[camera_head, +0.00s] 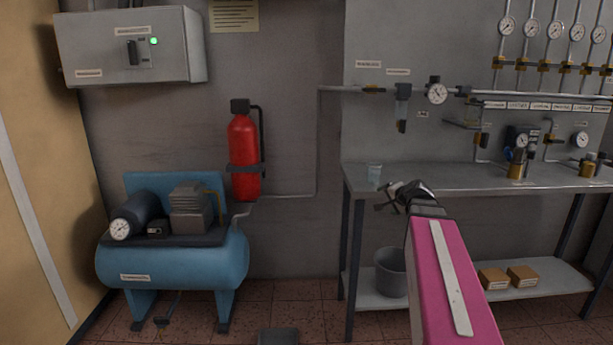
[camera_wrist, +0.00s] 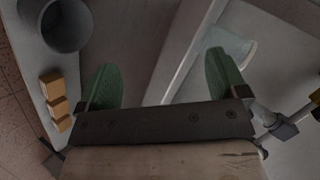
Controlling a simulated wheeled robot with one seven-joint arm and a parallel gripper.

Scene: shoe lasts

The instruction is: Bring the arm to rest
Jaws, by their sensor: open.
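My pink arm (camera_head: 447,285) reaches up from the bottom of the head view toward the front edge of the grey workbench (camera_head: 470,180). My gripper (camera_head: 388,197) is at its end, small and dark there. In the wrist view, its two green fingers (camera_wrist: 163,82) stand wide apart with nothing between them. A small clear cup (camera_head: 375,172) stands on the bench's left end, just behind my gripper in the head view. A pale translucent shape, apparently this cup (camera_wrist: 236,48), shows beside the right finger in the wrist view.
A grey bucket (camera_head: 391,271) and cardboard boxes (camera_head: 508,277) sit on the bench's lower shelf. Gauges and valves (camera_head: 520,150) crowd the bench's right side and the wall. A blue compressor (camera_head: 172,262) stands at left, below a red cylinder (camera_head: 243,155). Floor between compressor and bench looks mostly clear.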

